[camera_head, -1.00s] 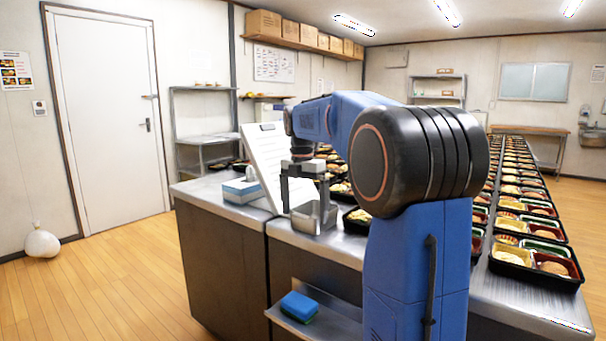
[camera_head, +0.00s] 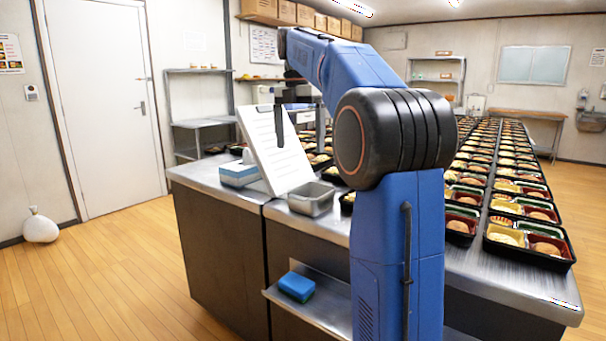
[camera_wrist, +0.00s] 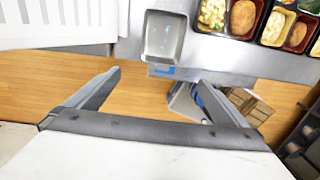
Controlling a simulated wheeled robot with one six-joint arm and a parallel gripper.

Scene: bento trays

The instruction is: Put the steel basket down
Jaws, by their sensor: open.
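The steel basket (camera_head: 312,203), a small open metal tub, sits upright on the steel counter, near its front edge and beside the leaning white board. It also shows in the wrist view (camera_wrist: 164,38), empty, with the counter's edge just below it. My gripper (camera_head: 299,140) is open and empty, raised above the basket with clear air between. In the wrist view its two spread fingers (camera_wrist: 158,80) lie below the basket in the picture and do not touch it. Nothing hides the basket's near side.
The white board (camera_head: 270,150) stands close left of the basket, with a blue-and-white box (camera_head: 238,175) beyond it. Food-filled bento trays (camera_head: 530,240) line the counter to the right. A blue sponge (camera_head: 297,286) lies on the lower shelf.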

